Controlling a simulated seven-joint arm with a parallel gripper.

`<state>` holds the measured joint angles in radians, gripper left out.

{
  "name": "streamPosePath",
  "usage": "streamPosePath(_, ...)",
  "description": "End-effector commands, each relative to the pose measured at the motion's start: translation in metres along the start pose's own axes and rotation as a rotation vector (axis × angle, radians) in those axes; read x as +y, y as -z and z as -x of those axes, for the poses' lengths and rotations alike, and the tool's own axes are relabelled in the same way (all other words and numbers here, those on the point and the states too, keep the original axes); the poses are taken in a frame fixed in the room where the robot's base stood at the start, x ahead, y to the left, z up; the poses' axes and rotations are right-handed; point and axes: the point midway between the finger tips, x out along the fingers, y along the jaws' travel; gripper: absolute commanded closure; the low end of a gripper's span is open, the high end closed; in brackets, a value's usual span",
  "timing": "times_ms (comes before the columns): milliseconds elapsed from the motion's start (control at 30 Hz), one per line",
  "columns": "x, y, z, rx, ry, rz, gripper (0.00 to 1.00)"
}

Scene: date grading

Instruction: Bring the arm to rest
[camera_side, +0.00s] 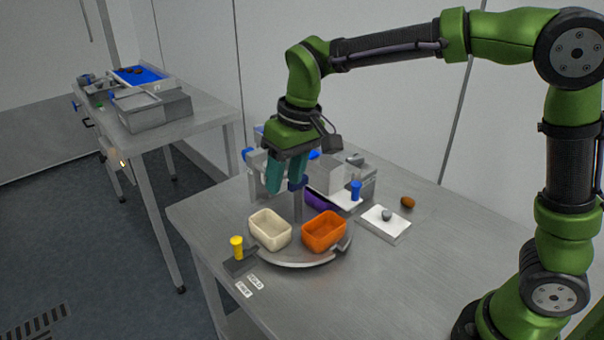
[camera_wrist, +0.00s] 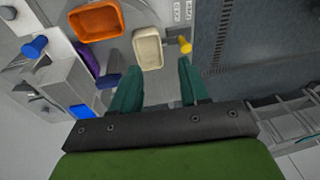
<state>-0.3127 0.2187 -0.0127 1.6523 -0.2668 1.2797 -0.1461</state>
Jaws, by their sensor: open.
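My gripper (camera_side: 287,174) has teal fingers and hangs above the round metal turntable, pointing down and a little tilted. In the wrist view its two fingers (camera_wrist: 158,84) stand apart with nothing between them. A cream bin (camera_side: 270,230) lies below and just in front of the fingers; it also shows in the wrist view (camera_wrist: 148,48), beyond the fingertips. An orange bin (camera_side: 324,232) sits to its right on the turntable (camera_side: 292,262). A purple bin (camera_side: 320,200) is partly hidden behind the orange one. All bins look empty from here.
A yellow knob (camera_side: 237,246) stands on a dark block at the table's left. A blue knob (camera_side: 356,190), grey machine boxes and a white plate (camera_side: 384,231) with a grey lump are at right. A brown date (camera_side: 408,202) lies behind. The table's front right (camera_side: 410,290) is clear.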

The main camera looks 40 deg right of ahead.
Motion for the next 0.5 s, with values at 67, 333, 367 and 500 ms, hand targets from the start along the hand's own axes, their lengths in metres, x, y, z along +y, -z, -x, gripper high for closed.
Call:
streamPosePath(67,0.018,-0.025,0.017,0.055,0.026,-0.058,0.55)
streamPosePath(333,0.065,-0.113,0.044,0.246,0.095,-0.245,0.55)
streamPosePath(367,0.069,-0.122,0.045,0.268,0.100,-0.262,0.55)
streamPosePath(500,0.084,-0.157,0.047,0.356,0.119,-0.330,0.55)
